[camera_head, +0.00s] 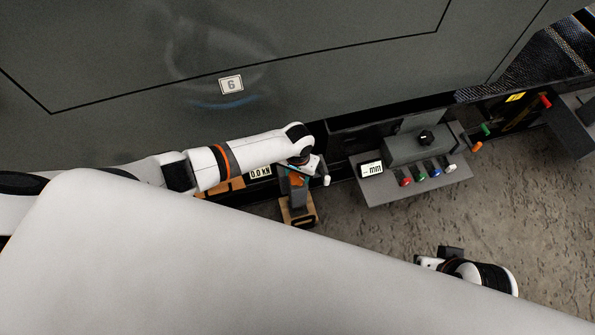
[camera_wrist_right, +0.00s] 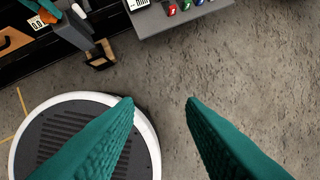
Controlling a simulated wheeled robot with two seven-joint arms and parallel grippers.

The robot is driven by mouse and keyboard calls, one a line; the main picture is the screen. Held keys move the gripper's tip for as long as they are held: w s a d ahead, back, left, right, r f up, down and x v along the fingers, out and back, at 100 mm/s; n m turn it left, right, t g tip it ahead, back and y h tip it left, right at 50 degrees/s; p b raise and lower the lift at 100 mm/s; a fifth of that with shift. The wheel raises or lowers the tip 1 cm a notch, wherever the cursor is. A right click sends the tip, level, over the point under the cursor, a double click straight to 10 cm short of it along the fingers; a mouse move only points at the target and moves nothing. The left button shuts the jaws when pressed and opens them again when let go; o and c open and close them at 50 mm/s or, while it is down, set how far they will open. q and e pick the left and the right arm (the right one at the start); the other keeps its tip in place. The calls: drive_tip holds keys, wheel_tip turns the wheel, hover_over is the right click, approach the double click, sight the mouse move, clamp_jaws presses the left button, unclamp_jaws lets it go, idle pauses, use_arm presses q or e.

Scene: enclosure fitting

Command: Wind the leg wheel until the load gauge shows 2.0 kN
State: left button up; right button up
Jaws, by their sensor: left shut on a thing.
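The load gauge (camera_head: 261,172) is a small white display reading 0.0 kN, just left of my left gripper (camera_head: 294,175). It shows partly in the right wrist view (camera_wrist_right: 37,23). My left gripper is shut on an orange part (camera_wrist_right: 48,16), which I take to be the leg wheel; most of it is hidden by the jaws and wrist. A white-tipped lever (camera_head: 326,180) stands just right of the gripper. My right gripper (camera_wrist_right: 160,101) is open and empty over bare floor. In the head view my right wrist (camera_head: 450,262) shows at the lower right, its fingers unclear.
A grey bench (camera_head: 430,185) right of the left gripper carries an "mm" display (camera_head: 371,169), a black knob (camera_head: 426,137) and several coloured knobs. A wooden-coloured block (camera_head: 299,217) stands below the left gripper. A large grey panel marked 6 (camera_head: 231,84) fills the back.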

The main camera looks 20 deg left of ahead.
use_arm(q)
drive_tip(key=shift+m+p, duration=0.45)
drive_tip(key=shift+m, duration=0.55)
drive_tip(key=shift+m+p, duration=0.3)
drive_tip(key=shift+m, duration=2.2)
use_arm(e)
drive_tip(key=shift+x, duration=2.4)
use_arm(q)
drive_tip(key=shift+p, duration=0.3)
use_arm(e)
drive_tip(key=shift+f, duration=0.15)
use_arm(q)
drive_tip(key=o, duration=1)
drive_tip(key=shift+c, duration=0.2)
drive_tip(key=shift+r, duration=0.1)
use_arm(e)
drive_tip(key=shift+a, duration=0.1)
